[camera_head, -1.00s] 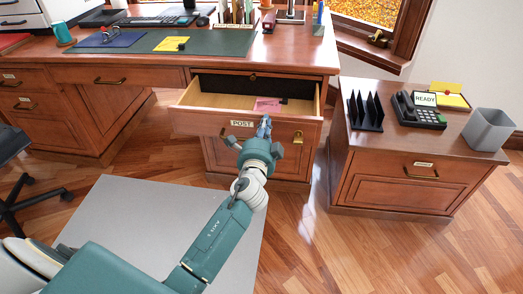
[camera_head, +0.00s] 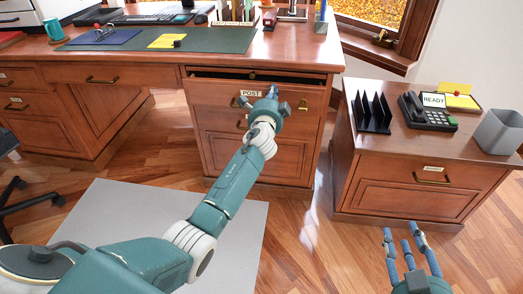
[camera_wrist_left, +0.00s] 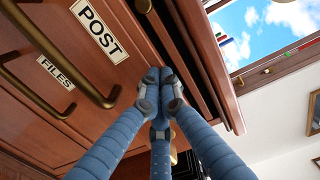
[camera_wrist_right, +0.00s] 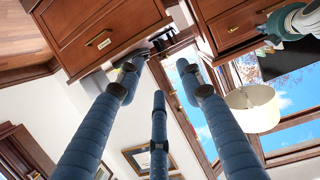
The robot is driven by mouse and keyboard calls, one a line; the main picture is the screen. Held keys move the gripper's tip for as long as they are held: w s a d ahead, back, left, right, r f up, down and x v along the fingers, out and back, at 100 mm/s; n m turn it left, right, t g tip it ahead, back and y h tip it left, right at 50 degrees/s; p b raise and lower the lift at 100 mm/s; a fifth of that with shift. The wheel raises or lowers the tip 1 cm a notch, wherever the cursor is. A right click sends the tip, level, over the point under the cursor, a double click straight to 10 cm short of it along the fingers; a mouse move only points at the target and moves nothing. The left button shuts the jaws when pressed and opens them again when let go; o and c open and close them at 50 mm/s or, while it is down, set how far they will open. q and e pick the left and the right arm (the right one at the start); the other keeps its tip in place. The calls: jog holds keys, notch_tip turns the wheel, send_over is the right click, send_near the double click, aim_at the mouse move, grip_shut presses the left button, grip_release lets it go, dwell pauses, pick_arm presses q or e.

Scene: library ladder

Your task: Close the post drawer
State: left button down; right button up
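The post drawer (camera_head: 213,93) is the wooden top drawer of the desk's right pedestal, marked with a white POST label (camera_head: 250,93). It stands slightly out, with a narrow dark gap above its front; its inside is hidden. My left gripper (camera_head: 270,94) is at the drawer front, right of the label, partly covering the handle area. In the left wrist view its fingertips (camera_wrist_left: 160,80) are drawn together, empty, against or very near the drawer front (camera_wrist_left: 130,60). My right gripper (camera_head: 404,236) is open and empty, in front of the side cabinet; its spread fingers show in the right wrist view (camera_wrist_right: 158,85).
The FILES drawer (camera_wrist_left: 57,72) lies below the post drawer. A side cabinet (camera_head: 400,180) stands to the right, holding a black file rack (camera_head: 371,112), a phone (camera_head: 428,112) and a grey bin (camera_head: 497,132). The floor between desk and cabinet is clear.

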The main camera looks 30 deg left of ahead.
pick_arm(q)
jog(key=shift+w+a, duration=0.2)
jog(key=shift+w, duration=0.45)
pick_arm(e)
jog(key=shift+w+a+r+t+y, duration=0.15)
jog(key=shift+w+r+t, duration=0.2)
jog(key=shift+r, duration=0.2)
jog(key=shift+w+a+r+t+y, duration=0.15)
jog(key=shift+w+r+t, duration=0.15)
jog(key=shift+r, duration=0.25)
